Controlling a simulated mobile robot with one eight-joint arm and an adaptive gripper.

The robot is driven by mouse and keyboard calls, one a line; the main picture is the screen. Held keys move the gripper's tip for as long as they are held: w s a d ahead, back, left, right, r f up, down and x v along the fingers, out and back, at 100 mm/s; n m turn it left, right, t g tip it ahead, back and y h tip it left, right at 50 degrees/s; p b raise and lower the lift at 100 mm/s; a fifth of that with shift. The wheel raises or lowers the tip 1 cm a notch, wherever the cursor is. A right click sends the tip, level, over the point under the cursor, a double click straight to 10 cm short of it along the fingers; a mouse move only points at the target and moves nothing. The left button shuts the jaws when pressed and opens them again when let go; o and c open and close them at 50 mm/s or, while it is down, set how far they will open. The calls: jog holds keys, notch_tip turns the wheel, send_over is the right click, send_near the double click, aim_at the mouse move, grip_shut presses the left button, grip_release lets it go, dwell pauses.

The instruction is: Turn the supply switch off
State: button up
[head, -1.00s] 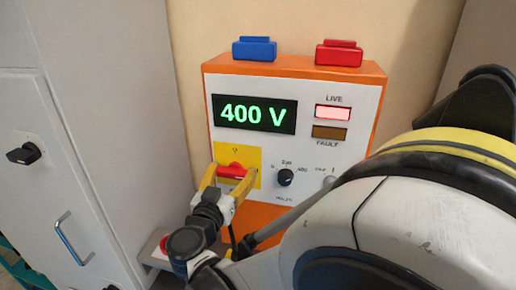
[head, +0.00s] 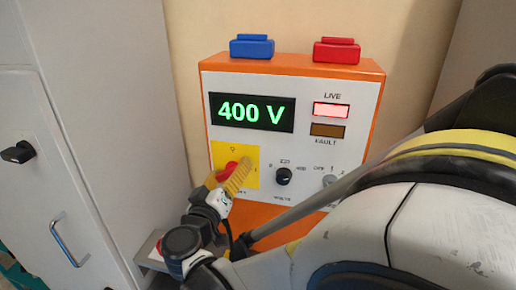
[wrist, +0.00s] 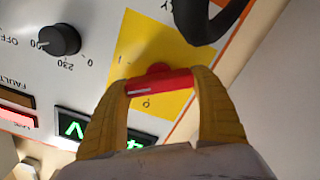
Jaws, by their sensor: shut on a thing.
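The supply switch is a red handle (head: 229,167) on a yellow plate (head: 219,151) on the front of the orange and white supply box. My gripper (head: 232,174) has its yellow fingers around the handle, one on each side. In the wrist view the red handle (wrist: 158,84) spans the gap between both fingertips, and the yellow plate (wrist: 150,40) lies behind it. In the head view the near finger hides part of the handle, so its exact angle is hard to read. The display (head: 252,112) reads 400 V in green, and the LIVE lamp (head: 331,110) is lit.
A black knob (head: 284,176) and a small grey toggle (head: 329,181) are right of the switch. The FAULT lamp (head: 327,131) is dull. A blue connector (head: 252,47) and a red connector (head: 337,50) sit on top of the box. A grey cabinet (head: 100,120) stands at left.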

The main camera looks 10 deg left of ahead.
jog(key=n, duration=0.5)
jog(key=shift+a+f+n+b, duration=0.1)
jog(key=shift+f+n+b, duration=0.1)
jog(key=shift+n+b, duration=0.15)
jog(key=n, duration=0.5)
jog(key=shift+f+n+b, duration=0.1)
jog(key=shift+n+b, duration=0.15)
jog(key=shift+b, duration=0.1)
jog(key=o, duration=1.2)
jog(key=shift+s, duration=0.1)
jog(key=s, duration=1.2)
jog(key=shift+a, duration=0.45)
